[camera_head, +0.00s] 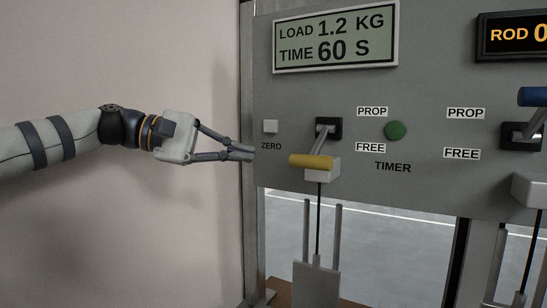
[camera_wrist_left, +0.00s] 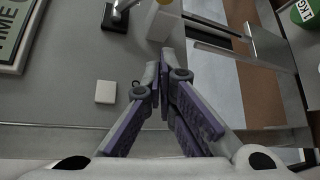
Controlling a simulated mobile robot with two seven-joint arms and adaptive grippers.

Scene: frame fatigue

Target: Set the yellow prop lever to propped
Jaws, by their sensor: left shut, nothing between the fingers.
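The yellow prop lever (camera_head: 312,161) sticks out from a black socket (camera_head: 328,128) on the grey panel. Its yellow grip hangs low, beside and slightly below the FREE label (camera_head: 370,147); the PROP label (camera_head: 372,111) is higher. A sliver of the yellow grip shows at the top edge of the left wrist view (camera_wrist_left: 164,2). My left gripper (camera_head: 252,153) is shut and empty at the panel's left edge, to the left of the lever and apart from it. Its fingers (camera_wrist_left: 165,85) meet in the left wrist view. My right gripper is not in view.
A white ZERO button (camera_head: 270,126) lies between my left gripper and the lever; a green TIMER button (camera_head: 395,131) is to the lever's right. A blue lever (camera_head: 533,97) is at the far right. A white block (camera_head: 322,169) with a rod sits under the yellow grip.

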